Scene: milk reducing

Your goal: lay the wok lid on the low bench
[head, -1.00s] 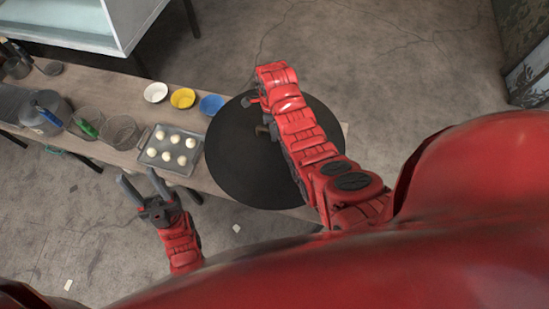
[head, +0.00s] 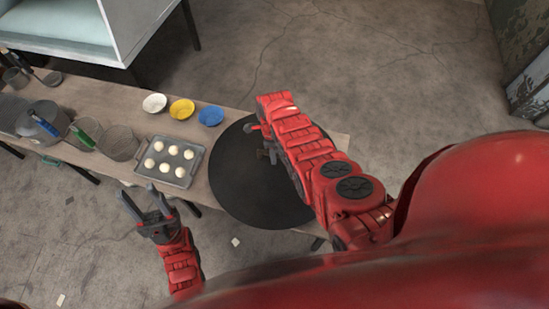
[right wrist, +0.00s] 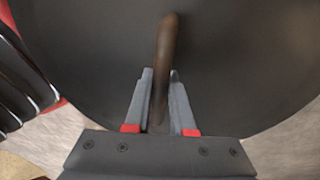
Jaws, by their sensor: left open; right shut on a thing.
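The wok lid (head: 240,190) is a large dark round disc over the right end of the low bench (head: 215,133). Its near edge reaches past the bench's front edge; I cannot tell whether it touches the bench top. In the right wrist view the lid (right wrist: 90,60) fills most of the picture, with its brown handle (right wrist: 165,60) standing between the fingers. My right gripper (right wrist: 160,105) is shut on that handle; in the head view my right arm hides part of it. My left gripper (head: 145,205) is open and empty, in front of the bench, left of the lid.
A tray of white balls (head: 150,178) lies just left of the lid. White (head: 154,103), yellow (head: 181,109) and blue (head: 210,116) bowls stand behind it. Wire baskets (head: 118,142) and a pot (head: 42,120) stand further left. A small bench corner right of the lid is bare.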

